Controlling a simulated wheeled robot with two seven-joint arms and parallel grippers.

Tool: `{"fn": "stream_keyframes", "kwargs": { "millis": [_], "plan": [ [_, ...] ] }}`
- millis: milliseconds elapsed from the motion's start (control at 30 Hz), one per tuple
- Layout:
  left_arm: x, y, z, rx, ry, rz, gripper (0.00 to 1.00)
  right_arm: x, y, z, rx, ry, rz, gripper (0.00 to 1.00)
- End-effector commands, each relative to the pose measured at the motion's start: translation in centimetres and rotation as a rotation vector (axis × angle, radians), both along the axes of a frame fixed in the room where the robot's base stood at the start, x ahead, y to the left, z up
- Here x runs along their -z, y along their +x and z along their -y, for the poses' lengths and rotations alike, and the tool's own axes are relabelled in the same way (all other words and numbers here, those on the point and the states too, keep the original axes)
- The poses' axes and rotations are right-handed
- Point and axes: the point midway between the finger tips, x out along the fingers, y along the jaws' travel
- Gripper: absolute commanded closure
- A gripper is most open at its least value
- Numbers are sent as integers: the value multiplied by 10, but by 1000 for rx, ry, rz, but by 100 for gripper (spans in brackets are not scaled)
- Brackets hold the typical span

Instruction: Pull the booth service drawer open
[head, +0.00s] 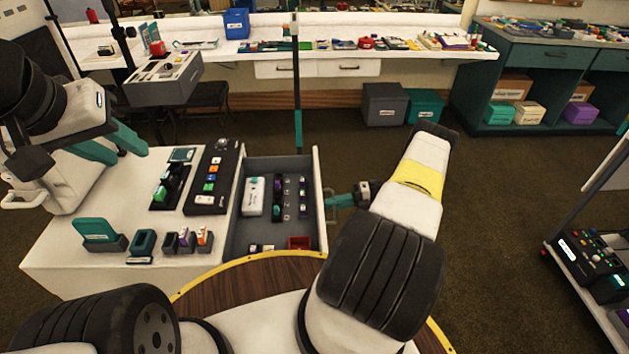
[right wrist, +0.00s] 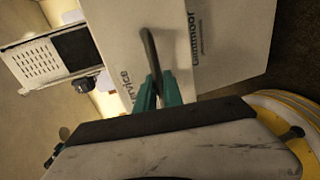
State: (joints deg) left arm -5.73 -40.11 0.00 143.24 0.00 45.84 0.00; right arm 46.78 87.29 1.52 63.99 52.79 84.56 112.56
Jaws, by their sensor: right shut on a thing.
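The booth service drawer (head: 321,225) stands pulled out to the right from the white booth counter (head: 65,255), with its grey inside showing. My right gripper (head: 332,200) is at the outer face of the drawer front. In the right wrist view its teal fingers (right wrist: 158,92) are shut on the dark drawer handle (right wrist: 149,48), against the white drawer front (right wrist: 225,45) with partly readable lettering. My left gripper (head: 118,146) is open and empty above the left part of the counter. The handle is hidden in the head view.
The drawer holds a white device (head: 254,196), dark strips and a red box (head: 299,242). A black control panel (head: 214,178) and small props stand on the counter. A cart (head: 590,260) stands far right. Carpet right of my right arm is clear.

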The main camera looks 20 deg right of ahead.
Motion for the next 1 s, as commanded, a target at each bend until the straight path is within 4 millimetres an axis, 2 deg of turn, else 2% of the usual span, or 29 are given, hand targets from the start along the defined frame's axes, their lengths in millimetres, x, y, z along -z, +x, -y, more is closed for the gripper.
{"fn": "stream_keyframes", "kwargs": {
  "millis": [233,267,367,733,1000],
  "plan": [
    [0,0,0,0,0,0,64,1,-1,0,0,-1,-2,100],
    [0,0,0,0,0,0,64,1,-1,0,0,-1,-2,86],
    [0,0,0,0,0,0,64,1,-1,0,0,-1,-2,67],
    [0,0,0,0,0,0,64,0,-1,4,1,-1,0,67],
    [0,0,0,0,0,0,64,-8,-12,45,3,-2,1,67]
  ]
}}
